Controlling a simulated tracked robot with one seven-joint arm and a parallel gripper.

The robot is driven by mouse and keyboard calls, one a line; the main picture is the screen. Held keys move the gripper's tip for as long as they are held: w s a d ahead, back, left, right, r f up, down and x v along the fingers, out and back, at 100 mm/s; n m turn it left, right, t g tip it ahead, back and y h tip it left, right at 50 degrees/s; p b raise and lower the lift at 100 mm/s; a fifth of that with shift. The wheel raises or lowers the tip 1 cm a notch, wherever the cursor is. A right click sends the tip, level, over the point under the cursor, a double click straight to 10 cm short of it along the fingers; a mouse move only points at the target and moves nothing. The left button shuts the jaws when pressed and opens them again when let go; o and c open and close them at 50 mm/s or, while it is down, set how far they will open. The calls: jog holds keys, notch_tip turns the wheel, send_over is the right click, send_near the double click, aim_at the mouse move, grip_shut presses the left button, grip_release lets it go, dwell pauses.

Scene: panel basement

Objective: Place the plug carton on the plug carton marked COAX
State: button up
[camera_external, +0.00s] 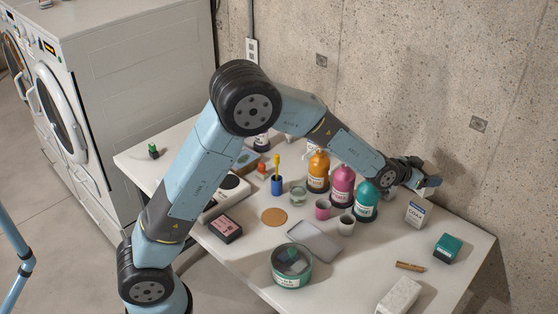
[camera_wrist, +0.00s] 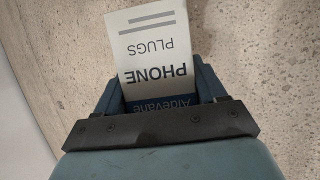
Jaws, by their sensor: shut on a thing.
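My gripper (camera_external: 420,184) is raised above the right end of the white table, near the concrete wall. In the wrist view its fingers (camera_wrist: 160,94) are shut on a white and dark blue carton (camera_wrist: 152,45) printed PHONE PLUGS, upside down in the picture. In the external view the held carton is small and mostly hidden by the gripper. The plug carton marked COAX (camera_external: 415,215), white and blue, stands upright on the table below my gripper, with a gap between them. The COAX carton is not in the wrist view.
Teal (camera_external: 366,201), pink (camera_external: 342,186) and orange bottles (camera_external: 318,171) stand left of the COAX carton. A teal box (camera_external: 447,248), a brown stick (camera_external: 410,267) and a pale block (camera_external: 399,296) lie nearer the right edge. A grey tray (camera_external: 316,240) and cups stand mid-table.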

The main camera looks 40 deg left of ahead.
jog(key=shift+w+d+f, duration=0.2)
jog(key=shift+w+f, duration=0.35)
jog(key=shift+f, duration=0.15)
jog(key=shift+w+d+f, duration=0.2)
jog(key=shift+w+f, duration=0.3)
jog(key=shift+f, duration=1.7)
jog(key=o, duration=1.1)
jog(key=shift+f, duration=0.1)
